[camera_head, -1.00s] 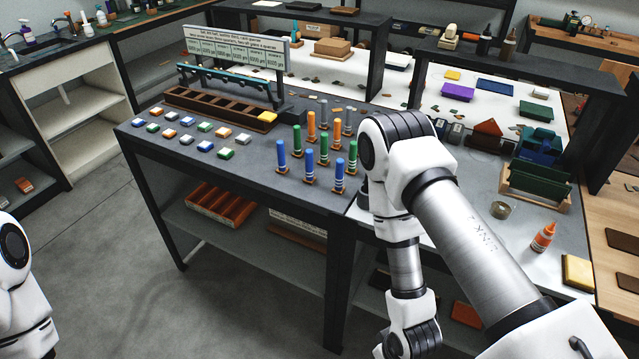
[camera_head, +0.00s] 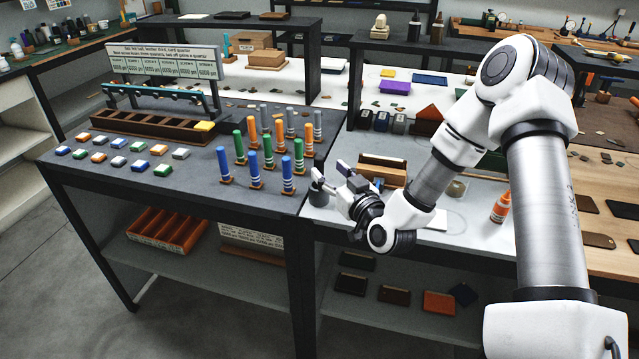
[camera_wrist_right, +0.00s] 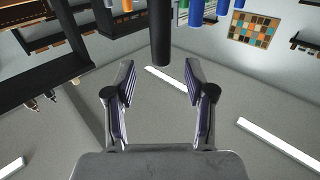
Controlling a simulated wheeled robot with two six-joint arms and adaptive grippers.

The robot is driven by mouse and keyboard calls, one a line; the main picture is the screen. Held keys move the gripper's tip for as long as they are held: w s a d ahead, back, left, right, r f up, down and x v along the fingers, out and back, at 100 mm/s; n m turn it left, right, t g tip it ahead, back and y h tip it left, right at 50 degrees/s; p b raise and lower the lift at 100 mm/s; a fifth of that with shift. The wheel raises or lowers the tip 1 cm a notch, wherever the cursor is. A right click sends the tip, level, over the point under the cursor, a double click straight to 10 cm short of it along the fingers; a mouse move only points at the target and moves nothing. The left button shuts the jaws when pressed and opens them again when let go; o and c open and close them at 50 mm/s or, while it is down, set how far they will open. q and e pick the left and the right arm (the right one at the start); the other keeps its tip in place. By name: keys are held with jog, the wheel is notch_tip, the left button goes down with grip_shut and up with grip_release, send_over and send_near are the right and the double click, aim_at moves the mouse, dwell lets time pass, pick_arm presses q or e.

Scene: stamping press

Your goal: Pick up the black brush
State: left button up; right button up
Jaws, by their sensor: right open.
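A dark upright cylinder, which looks like the black brush (camera_head: 318,192), stands at the near left corner of the white worktop, beside the grey bench. My right gripper (camera_head: 334,180) is just to its right, low over the worktop, with its fingers pointing left toward it. In the right wrist view, the gripper (camera_wrist_right: 159,66) is open and empty. The dark cylinder (camera_wrist_right: 160,32) lines up with the gap between the fingertips there. Whether the fingers touch it is unclear. My left gripper is out of view.
Several coloured pegs (camera_head: 254,168) stand on the grey bench to the left, near the brush. A wooden holder (camera_head: 382,170) is behind my gripper. An orange bottle (camera_head: 501,207) stands to the right. Small coloured blocks (camera_head: 119,162) lie farther left.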

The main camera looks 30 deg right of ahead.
aim_at(321, 165)
jog(key=w+p, duration=0.1)
jog(key=w, duration=0.3)
jog(key=shift+w, duration=0.3)
jog(key=shift+w+d+f, duration=0.1)
jog(key=shift+w+d, duration=0.1)
jog(key=shift+w, duration=0.2)
grip_shut()
